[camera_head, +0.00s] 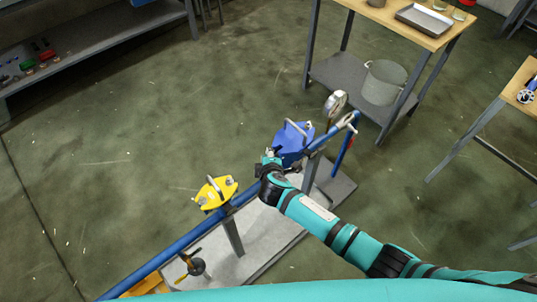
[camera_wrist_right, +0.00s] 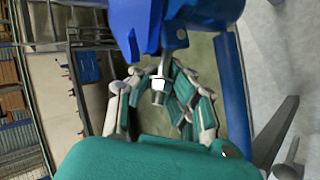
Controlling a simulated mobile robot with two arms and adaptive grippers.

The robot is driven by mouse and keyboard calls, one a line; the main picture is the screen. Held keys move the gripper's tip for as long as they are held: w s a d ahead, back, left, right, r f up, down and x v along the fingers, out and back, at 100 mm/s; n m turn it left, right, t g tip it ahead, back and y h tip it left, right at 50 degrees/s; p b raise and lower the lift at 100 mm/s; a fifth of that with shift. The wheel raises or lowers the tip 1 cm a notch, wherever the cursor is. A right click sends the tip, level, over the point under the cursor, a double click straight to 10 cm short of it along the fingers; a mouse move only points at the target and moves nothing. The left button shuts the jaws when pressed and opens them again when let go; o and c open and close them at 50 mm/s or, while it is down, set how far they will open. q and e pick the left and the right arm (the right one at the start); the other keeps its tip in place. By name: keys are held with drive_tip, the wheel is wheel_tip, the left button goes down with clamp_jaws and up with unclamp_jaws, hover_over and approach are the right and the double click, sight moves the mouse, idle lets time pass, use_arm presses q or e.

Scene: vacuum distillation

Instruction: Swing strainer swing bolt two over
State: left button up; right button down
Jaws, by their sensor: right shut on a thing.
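The blue strainer (camera_head: 293,141) is mounted on the blue pipe line, with a silver handle on top. In the right wrist view, the strainer's blue body (camera_wrist_right: 145,22) fills the top. A silver swing bolt (camera_wrist_right: 158,88) with a nut hangs from it toward my gripper. My right gripper (camera_wrist_right: 156,94) has its fingers on both sides of this bolt and is shut on it. In the head view, my right gripper (camera_head: 268,165) is at the strainer's near-left side and hides the bolt. Which numbered bolt this is cannot be told. My left gripper is not in view.
A blue pipe (camera_head: 172,252) runs along the grey skid (camera_head: 272,226). A round gauge (camera_head: 336,103) stands behind the strainer. A table (camera_head: 425,35) is at upper right. The floor at left is clear.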

drive_tip(key=c, duration=1.4)
unclamp_jaws()
drive_tip(key=shift+s+r, duration=0.15)
drive_tip(key=shift+s, duration=0.05)
drive_tip(key=shift+w, duration=0.1)
